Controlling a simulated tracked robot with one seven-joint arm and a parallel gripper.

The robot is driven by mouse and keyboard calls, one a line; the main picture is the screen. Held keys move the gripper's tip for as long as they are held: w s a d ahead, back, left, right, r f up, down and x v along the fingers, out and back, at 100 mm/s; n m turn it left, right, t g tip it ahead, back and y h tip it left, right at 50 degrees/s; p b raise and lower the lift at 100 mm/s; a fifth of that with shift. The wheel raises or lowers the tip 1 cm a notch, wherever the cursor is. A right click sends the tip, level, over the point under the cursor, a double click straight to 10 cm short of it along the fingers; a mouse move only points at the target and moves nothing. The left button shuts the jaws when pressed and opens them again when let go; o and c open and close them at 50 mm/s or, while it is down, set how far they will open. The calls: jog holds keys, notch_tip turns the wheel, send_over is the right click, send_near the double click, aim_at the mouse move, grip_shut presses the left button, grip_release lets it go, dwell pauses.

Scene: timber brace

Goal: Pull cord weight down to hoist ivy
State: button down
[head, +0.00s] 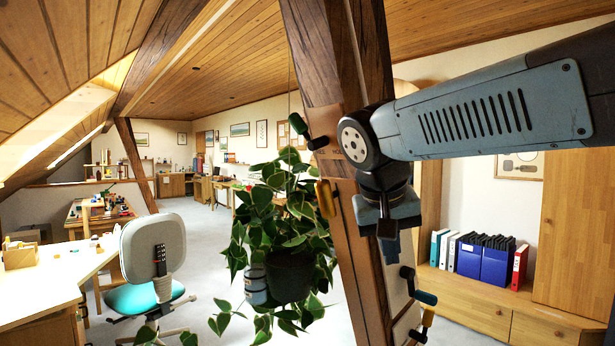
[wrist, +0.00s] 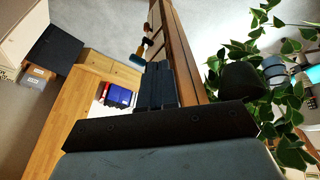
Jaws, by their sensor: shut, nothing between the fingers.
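The ivy (head: 285,215) hangs in a dark pot (head: 290,275) left of the timber brace (head: 350,250), on a thin line from above. In the wrist view the ivy (wrist: 265,40) is at the right. A pale cord (head: 356,40) runs down the brace and passes out of sight behind my arm. I cannot pick out the cord weight for certain; a small grey-blue cylinder (head: 255,285) shows beside the pot. My gripper (head: 389,245) points down at the right side of the brace, shut and empty. In the wrist view its fingers (wrist: 157,88) are together beside the brace.
A wooden cabinet with binders (head: 483,257) stands right. A chair (head: 152,250) and a white desk (head: 45,290) are left. Floor between is clear.

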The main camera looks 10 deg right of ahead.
jog(key=w+a+r+m+t+h, duration=0.1)
jog(key=w+a+r+m+h, duration=0.35)
jog(key=a+r, duration=0.55)
jog(key=w+a+r+m+t+h, duration=0.25)
jog(key=w+a+r+m, duration=0.3)
jog(key=a+r, duration=0.45)
send_near(320, 181)
jog(key=w+d+r, duration=0.1)
jog(key=w+d, duration=0.1)
jog(key=d, duration=0.1)
jog(key=f, duration=0.1)
jog(key=w+d+f+g, duration=0.1)
jog(key=shift+f, duration=0.35)
jog(key=shift+w+d+f, duration=0.1)
jog(key=shift+d+f, duration=0.05)
jog(key=shift+f, duration=0.35)
